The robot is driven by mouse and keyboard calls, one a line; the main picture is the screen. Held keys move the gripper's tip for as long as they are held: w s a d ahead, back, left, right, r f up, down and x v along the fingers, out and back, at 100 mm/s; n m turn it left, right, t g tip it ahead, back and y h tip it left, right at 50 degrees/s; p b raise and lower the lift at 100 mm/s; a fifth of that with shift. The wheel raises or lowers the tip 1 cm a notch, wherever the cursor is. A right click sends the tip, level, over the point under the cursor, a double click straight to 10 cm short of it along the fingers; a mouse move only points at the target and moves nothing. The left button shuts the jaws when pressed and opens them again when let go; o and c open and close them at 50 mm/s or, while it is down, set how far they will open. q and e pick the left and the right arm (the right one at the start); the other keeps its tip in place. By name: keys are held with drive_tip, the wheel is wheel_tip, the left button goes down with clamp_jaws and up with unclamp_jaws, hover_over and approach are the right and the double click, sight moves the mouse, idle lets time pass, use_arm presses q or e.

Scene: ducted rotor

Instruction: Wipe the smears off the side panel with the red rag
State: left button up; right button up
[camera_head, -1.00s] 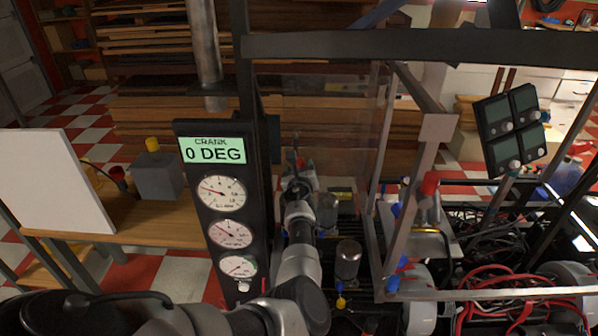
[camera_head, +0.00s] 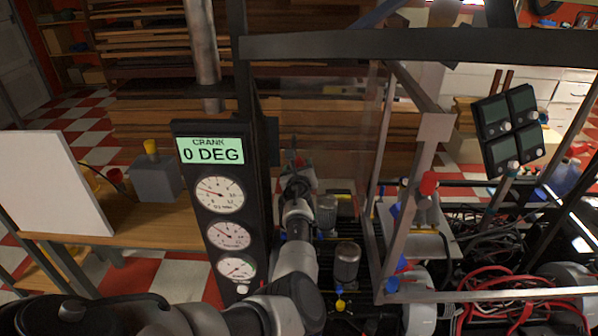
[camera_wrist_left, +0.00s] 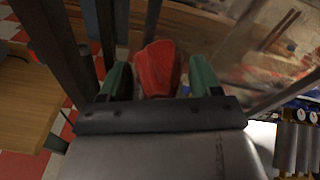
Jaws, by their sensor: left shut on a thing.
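The side panel (camera_head: 345,105) is a clear, hazy sheet in a metal frame, seen in the head view behind the gauge column. It also shows in the left wrist view (camera_wrist_left: 240,48), with brownish and pale streaks toward its right. My left gripper (camera_head: 297,160) reaches up in front of the panel's lower left part. In the left wrist view its green fingers (camera_wrist_left: 158,80) are shut on the red rag (camera_wrist_left: 157,66), which bulges out between them. I cannot tell whether the rag touches the panel. My right gripper is out of view.
A black gauge column (camera_head: 218,205) reading "CRANK 0 DEG" stands close left of my arm. A grey metal cylinder (camera_head: 346,262) stands just right of it. Frame bars (camera_head: 410,50) cross above and right. A wooden bench (camera_head: 150,225) holds a white board (camera_head: 50,185).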

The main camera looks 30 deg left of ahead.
sight(322, 161)
use_arm(q)
drive_tip(key=shift+w+a, duration=0.15)
drive_tip(key=shift+w, duration=0.05)
drive_tip(key=shift+w+a+b, duration=0.3)
drive_tip(key=shift+w+b, duration=0.1)
drive_tip(key=shift+b, duration=0.05)
drive_tip(key=shift+w+d+b, duration=0.35)
drive_tip(key=shift+w+d, duration=0.15)
drive_tip(key=shift+d, duration=0.3)
drive_tip(key=shift+w+d+b, duration=0.35)
drive_tip(key=shift+w+d, duration=0.15)
drive_tip(key=shift+d, duration=0.25)
drive_tip(key=shift+w+d+b, duration=0.75)
drive_tip(key=shift+d+b, duration=0.1)
drive_tip(key=shift+d, duration=0.2)
drive_tip(key=shift+w+d+r, duration=0.15)
drive_tip(key=shift+w+d, duration=0.1)
drive_tip(key=shift+d, duration=0.1)
